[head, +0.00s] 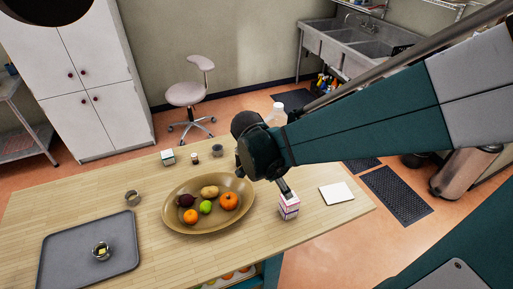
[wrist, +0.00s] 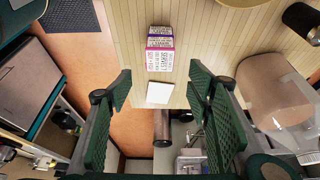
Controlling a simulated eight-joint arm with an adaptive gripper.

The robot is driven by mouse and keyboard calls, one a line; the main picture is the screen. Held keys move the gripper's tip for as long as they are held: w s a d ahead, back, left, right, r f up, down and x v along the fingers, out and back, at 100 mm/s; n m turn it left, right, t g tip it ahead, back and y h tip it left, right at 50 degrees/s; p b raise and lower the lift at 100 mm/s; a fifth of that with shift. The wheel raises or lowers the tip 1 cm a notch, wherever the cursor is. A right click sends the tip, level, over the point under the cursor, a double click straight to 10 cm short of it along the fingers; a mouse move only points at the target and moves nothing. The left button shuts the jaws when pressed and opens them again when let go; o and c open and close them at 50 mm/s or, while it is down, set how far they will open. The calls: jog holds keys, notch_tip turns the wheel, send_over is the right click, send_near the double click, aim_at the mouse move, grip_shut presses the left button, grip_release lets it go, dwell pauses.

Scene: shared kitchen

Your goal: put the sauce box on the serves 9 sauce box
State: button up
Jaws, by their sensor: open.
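A small pink-and-white box (head: 289,207) stands on the wooden table near its front edge, right of the fruit bowl. In the wrist view the printed box (wrist: 160,60) shows pink and purple lettering, too small to read surely. Another small white box with a dark green part (head: 168,157) stands at the table's back edge. I cannot tell which box is the serves 9 one. My gripper (head: 286,188) is above and close to the pink box in the head view. In the wrist view its fingers (wrist: 160,84) are wide apart with nothing between them; the pink box lies beyond the fingertips.
A brown bowl (head: 176,218) of fruit is left of the pink box. A white square (head: 336,193) lies flat to its right.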

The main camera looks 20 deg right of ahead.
jog(key=s+a+r+n+t+y, duration=0.4)
jog(key=a+r+n+t, duration=0.3)
jog(key=r+n, duration=0.6)
jog(key=s+a+n, duration=0.1)
jog(key=a+n, duration=0.1)
jog(key=n, duration=0.3)
jog(key=shift+r, duration=0.25)
